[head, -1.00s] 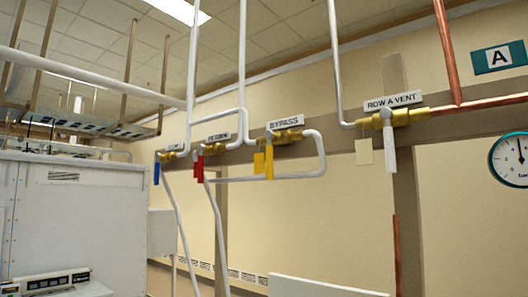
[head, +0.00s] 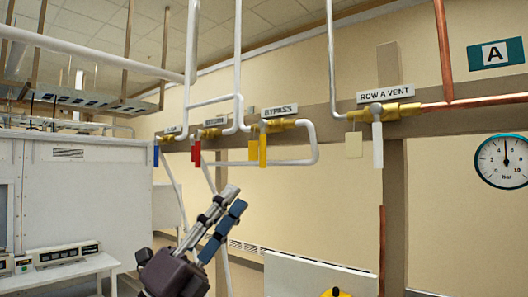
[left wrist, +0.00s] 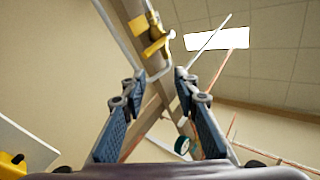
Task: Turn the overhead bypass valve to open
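The bypass valve (head: 284,125) is a brass body on a white pipe, under a "BYPASS" label. Its yellow lever (head: 263,150) hangs straight down, across the pipe's run. A yellow lever (left wrist: 157,46) on brass, apparently the bypass one, shows beyond the tips. My right gripper is not in view.
A red-lever valve (head: 197,152) and a blue-lever valve (head: 156,155) are to the left. The white-lever ROW A VENT valve (head: 377,142) and a gauge (head: 504,160) are to the right. White pipes surround the bypass. A white cabinet (head: 75,195) fills the left.

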